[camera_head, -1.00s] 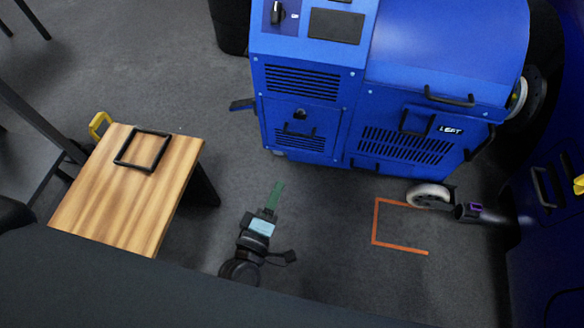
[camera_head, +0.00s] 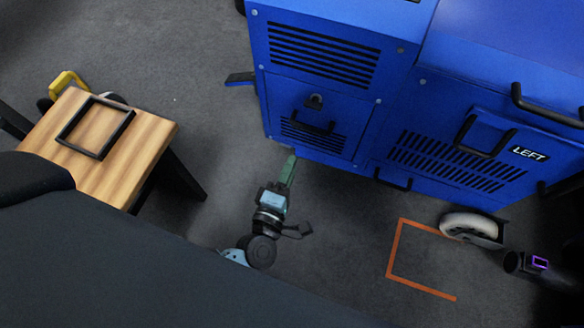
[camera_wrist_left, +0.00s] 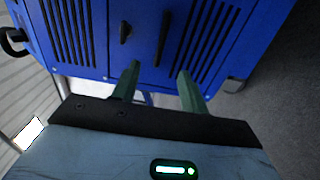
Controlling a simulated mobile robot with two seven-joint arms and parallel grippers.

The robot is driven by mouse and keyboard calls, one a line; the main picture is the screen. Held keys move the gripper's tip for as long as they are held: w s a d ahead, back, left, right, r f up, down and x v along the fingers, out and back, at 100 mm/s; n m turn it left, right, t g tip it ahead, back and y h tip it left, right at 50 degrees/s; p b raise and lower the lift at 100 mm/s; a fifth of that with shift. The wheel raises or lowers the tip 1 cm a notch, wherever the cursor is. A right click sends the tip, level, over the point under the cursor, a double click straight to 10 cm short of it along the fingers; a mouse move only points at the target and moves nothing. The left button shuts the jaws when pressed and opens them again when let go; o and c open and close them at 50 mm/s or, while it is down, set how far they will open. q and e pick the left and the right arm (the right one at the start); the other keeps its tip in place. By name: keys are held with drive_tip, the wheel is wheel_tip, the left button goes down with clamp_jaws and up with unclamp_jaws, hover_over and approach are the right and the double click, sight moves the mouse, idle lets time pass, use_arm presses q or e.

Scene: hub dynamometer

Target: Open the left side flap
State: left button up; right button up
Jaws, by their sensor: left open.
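The blue machine (camera_head: 385,85) shows a small vented door (camera_head: 335,118) with a black latch knob (camera_head: 314,101) and a bar handle (camera_head: 316,127). To its right is a panel marked LEFT (camera_head: 528,154) with a black U-shaped handle (camera_head: 487,136). Both look flush and shut; which one is the flap is not clear. My left gripper (camera_head: 288,170) is open and empty, low in front of the small door. In the left wrist view its green fingers (camera_wrist_left: 160,88) point at the door, with the knob (camera_wrist_left: 125,32) and handle (camera_wrist_left: 164,40) beyond. My right gripper is not seen.
A wooden-topped table (camera_head: 155,140) with a black frame (camera_head: 95,127) stands at left. An orange floor marking (camera_head: 394,250) and a caster wheel (camera_head: 472,228) are at right, near a dark cylinder with a purple light (camera_head: 527,263). Grey floor (camera_head: 220,80) is open between table and machine.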

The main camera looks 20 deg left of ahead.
use_arm(q)
drive_tip(key=w+b, duration=0.3)
drive_tip(key=w, duration=0.8)
drive_tip(key=shift+w+d, duration=0.15)
drive_tip(key=shift+w, duration=0.2)
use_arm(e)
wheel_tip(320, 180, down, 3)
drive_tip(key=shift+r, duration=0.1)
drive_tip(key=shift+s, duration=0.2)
use_arm(q)
clamp_jaws()
drive_tip(key=shift+s+f, duration=0.1)
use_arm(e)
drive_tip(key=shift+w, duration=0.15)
